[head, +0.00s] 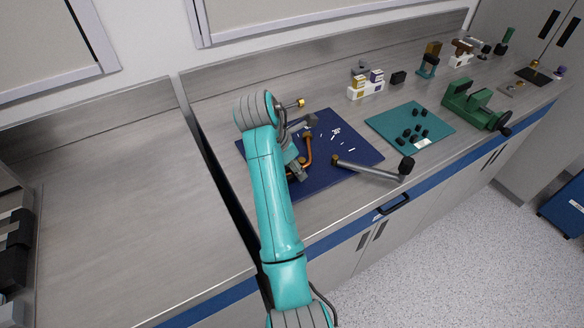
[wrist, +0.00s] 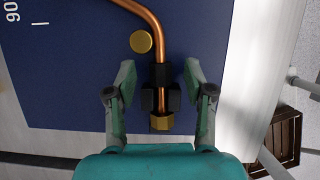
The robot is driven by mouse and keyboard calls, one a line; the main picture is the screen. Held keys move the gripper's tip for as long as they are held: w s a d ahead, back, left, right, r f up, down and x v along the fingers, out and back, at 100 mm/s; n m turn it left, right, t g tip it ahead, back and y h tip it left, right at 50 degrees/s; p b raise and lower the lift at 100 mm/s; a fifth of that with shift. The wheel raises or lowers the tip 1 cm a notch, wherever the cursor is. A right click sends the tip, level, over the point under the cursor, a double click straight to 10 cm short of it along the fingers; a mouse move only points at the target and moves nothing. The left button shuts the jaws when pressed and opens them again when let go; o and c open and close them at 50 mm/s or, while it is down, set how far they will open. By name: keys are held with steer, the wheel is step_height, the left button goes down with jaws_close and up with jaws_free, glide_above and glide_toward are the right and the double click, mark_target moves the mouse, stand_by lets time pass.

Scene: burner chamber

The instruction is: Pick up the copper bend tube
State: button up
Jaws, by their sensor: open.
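The copper bend tube (head: 309,147) stands out against the dark blue mat (head: 352,157). In the wrist view the copper bend tube (wrist: 144,15) runs down from the upper left, bends, and ends in a brass nut (wrist: 161,122). A black block-like piece (wrist: 161,76) sits around its straight part, between my fingers. My gripper (wrist: 160,72) is open, with one finger on each side of the tube and a gap to each. In the head view my gripper (head: 298,166) is partly hidden by my arm, at the tube's lower end.
A round brass piece (wrist: 141,41) is close beside the tube. A grey bar with a black end (head: 372,170) crosses the mat's right edge. A teal mat (head: 380,122) with black parts and a green vise (head: 476,105) are further right. The left counter (head: 110,200) is clear.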

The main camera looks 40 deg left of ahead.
steer(key=shift+w+f, duration=0.1)
steer(key=shift+f, duration=0.15)
jaws_close()
steer(key=shift+r, duration=0.15)
